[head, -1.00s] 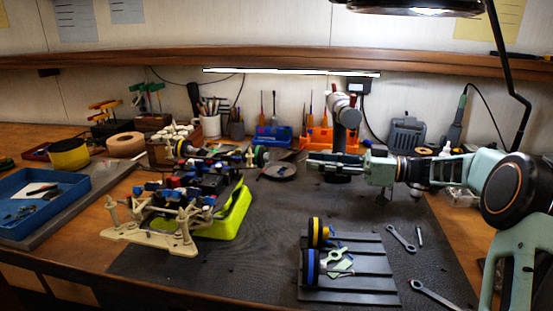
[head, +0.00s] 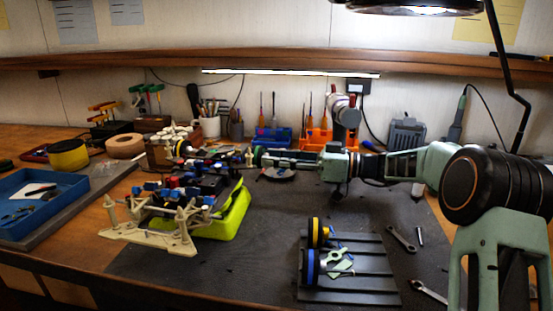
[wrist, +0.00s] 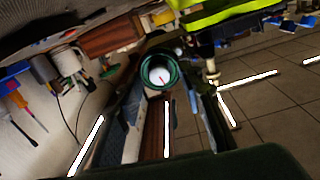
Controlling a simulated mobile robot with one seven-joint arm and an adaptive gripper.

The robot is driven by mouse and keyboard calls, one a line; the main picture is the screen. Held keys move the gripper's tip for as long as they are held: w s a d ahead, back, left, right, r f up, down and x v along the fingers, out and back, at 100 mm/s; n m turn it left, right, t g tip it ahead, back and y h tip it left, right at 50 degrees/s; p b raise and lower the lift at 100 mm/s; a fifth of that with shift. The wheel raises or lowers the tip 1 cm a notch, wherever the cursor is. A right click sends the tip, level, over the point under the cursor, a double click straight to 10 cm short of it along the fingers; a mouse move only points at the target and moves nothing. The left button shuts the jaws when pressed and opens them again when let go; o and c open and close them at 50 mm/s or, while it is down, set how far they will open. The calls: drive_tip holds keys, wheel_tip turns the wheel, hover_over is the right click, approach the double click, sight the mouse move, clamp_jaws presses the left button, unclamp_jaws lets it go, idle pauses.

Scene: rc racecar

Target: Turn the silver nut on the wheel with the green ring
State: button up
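The wheel with the green ring (head: 258,156) is at the back right of the car (head: 195,180), which sits on a bright yellow-green stand (head: 228,215). In the wrist view the green ring (wrist: 177,76) faces me, with a pale silver centre and a red mark, which I take as the silver nut (wrist: 159,73). My gripper (head: 270,158) reaches in level from the right, its tips close to the wheel. In the wrist view its two fingers stand apart, with the wheel beyond their tips. Whether they touch it cannot be told.
A black ribbed tray (head: 350,285) with blue and yellow wheels (head: 312,265) stands at the front. Wrenches (head: 402,238) lie to its right. A blue tray (head: 60,205) is at the left. Blue and orange tool holders (head: 320,138) stand behind my gripper.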

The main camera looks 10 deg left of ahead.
clamp_jaws()
drive_tip(key=shift+m, duration=0.3)
drive_tip(key=shift+m+p, duration=3.8)
drive_tip(key=shift+m, duration=4.7)
drive_tip(key=shift+f, duration=0.15)
